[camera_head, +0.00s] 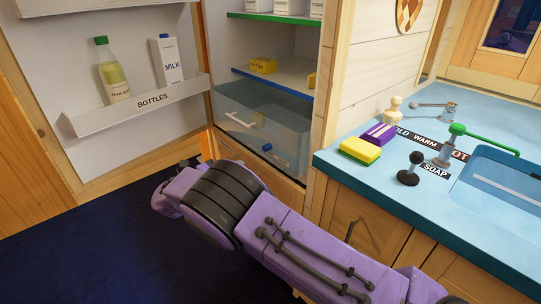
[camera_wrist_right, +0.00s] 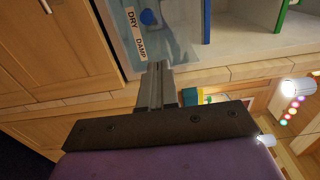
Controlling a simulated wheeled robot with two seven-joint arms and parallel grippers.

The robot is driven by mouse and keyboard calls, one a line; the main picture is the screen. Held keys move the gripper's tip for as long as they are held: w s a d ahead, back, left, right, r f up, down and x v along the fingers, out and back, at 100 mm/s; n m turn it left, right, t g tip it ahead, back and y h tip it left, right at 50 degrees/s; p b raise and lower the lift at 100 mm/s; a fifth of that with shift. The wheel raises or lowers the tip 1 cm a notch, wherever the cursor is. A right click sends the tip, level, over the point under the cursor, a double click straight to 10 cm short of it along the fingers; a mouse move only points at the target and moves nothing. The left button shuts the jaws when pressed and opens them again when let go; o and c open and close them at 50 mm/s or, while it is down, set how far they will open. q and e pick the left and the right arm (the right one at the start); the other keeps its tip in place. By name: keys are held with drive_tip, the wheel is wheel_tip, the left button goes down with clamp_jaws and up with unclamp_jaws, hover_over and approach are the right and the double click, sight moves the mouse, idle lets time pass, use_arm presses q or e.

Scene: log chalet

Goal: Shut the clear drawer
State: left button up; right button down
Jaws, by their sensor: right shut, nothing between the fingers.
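The clear drawer (camera_head: 232,140) is at the bottom of the open cupboard, below a blue-edged shelf. It has a pale handle (camera_head: 240,119) on its see-through front, and a small blue item (camera_head: 267,148) shows at its lower right. How far the drawer stands out is hard to tell. In the right wrist view the drawer (camera_wrist_right: 125,45) carries a DRY/DAMP label. My right gripper (camera_wrist_right: 156,70) is shut and empty, its fingertips close to the drawer's edge; contact cannot be told. In the head view my right arm hides its fingers. My left gripper is out of view.
The cupboard door (camera_head: 50,50) stands open at the left, with a bottle rack (camera_head: 140,104) holding a bottle (camera_head: 113,75) and a milk carton (camera_head: 167,60). At the right a blue counter (camera_head: 335,160) holds a sponge (camera_head: 360,151), a tap and a sink.

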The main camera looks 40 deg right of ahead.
sight(278, 147)
drive_tip(key=d, duration=0.4)
drive_tip(key=d+p, duration=0.1)
drive_tip(key=d, duration=0.4)
drive_tip(key=w+d, duration=0.1)
drive_tip(key=d, duration=0.3)
drive_tip(key=shift+d+p, duration=0.2)
drive_tip(key=shift+p, duration=0.15)
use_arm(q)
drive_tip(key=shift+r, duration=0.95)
